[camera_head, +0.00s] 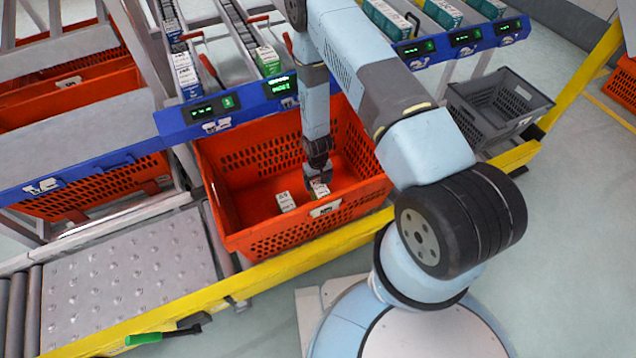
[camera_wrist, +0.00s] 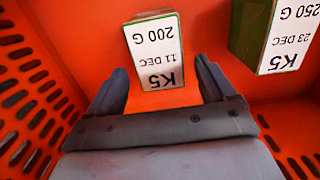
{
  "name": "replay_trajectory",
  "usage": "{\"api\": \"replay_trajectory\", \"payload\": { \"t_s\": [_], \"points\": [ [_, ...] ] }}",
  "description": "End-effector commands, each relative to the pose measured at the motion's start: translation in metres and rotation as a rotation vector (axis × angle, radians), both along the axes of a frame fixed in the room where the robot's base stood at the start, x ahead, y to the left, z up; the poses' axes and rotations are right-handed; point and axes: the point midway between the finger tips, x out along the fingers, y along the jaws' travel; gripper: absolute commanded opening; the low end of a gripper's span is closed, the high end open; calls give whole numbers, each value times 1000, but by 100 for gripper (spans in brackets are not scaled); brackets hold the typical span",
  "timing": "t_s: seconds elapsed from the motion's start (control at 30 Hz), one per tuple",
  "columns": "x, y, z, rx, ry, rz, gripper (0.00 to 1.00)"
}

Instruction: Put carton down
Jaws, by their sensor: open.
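A carton (camera_wrist: 155,50) with a white face reading K5, 11 DEC, 200 G is inside the orange tote (camera_head: 290,245). It lies between and just beyond the fingertips of my gripper (camera_wrist: 162,76), which is open with a gap on each side. In the head view my gripper (camera_head: 318,178) is low inside the tote, right above this carton (camera_head: 320,189), partly hiding it. A second carton (camera_wrist: 287,37), with a green side and a white face reading K5, 23 DEC, 250 G, is to the right in the wrist view. It also shows in the head view (camera_head: 286,202).
The tote walls surround my gripper closely, and bare orange floor shows around the cartons. A grey crate (camera_head: 497,105) stands to the right. Blue-fronted shelf lanes (camera_head: 240,105) with cartons are behind the tote. A yellow rail (camera_head: 290,268) runs along its front.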

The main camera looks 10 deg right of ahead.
Motion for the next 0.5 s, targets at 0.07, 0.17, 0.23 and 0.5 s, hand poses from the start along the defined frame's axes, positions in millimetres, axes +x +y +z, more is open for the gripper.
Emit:
{"api": "replay_trajectory", "payload": {
  "t_s": [0.07, 0.17, 0.23, 0.5],
  "points": [
    [2, 1, 12, 1, -3, 0, 84],
    [2, 1, 28, 1, -3, 0, 84],
    [3, 1, 39, 1, -3, 0, 84],
    [5, 1, 81, 1, -3, 0, 84]
  ]
}}
